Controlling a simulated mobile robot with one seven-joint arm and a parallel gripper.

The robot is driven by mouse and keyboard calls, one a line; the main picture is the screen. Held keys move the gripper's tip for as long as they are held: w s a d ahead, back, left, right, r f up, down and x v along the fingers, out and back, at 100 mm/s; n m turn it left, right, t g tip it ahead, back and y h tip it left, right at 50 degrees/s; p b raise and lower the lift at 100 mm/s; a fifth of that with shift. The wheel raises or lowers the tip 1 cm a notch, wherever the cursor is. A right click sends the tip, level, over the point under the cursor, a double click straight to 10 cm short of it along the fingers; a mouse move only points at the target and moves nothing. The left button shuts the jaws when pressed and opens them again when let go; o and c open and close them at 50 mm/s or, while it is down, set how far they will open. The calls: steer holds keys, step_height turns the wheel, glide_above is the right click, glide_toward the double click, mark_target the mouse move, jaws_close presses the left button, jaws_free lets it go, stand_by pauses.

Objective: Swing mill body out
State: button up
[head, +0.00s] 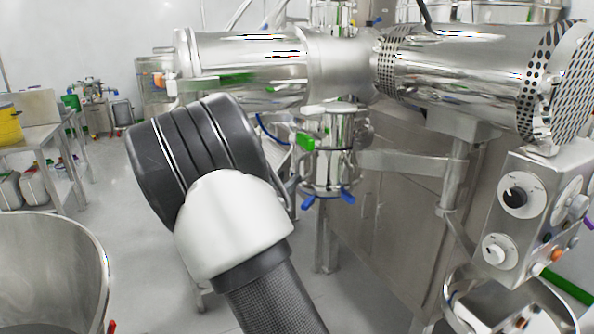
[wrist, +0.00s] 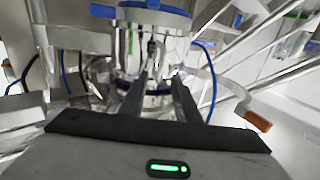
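The mill body appears to be the upright steel cylinder (head: 332,165) hanging under a large horizontal steel drum (head: 250,68) in the head view. It has blue clamp handles (head: 347,194) at its bottom and a green part (head: 306,141) at its side. In the wrist view a steel cylindrical housing (wrist: 150,52) with a blue band lies straight ahead. My gripper (wrist: 160,82) points at it, its two dark fingers apart with a gap between them. A narrow steel part shows beyond the gap; contact is unclear. My arm hides the gripper in the head view.
A perforated drum (head: 455,75) and a control box (head: 530,215) with knobs stand at right. A steel bracket arm (head: 405,163) runs from a post towards the upright cylinder. A large steel bowl (head: 50,270) is at lower left. Open floor lies behind it.

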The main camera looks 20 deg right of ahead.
mark_target(297, 170)
steer(key=x, duration=0.7)
steer(key=shift+w+d, duration=0.2)
steer(key=shift+w, duration=0.1)
jaws_close()
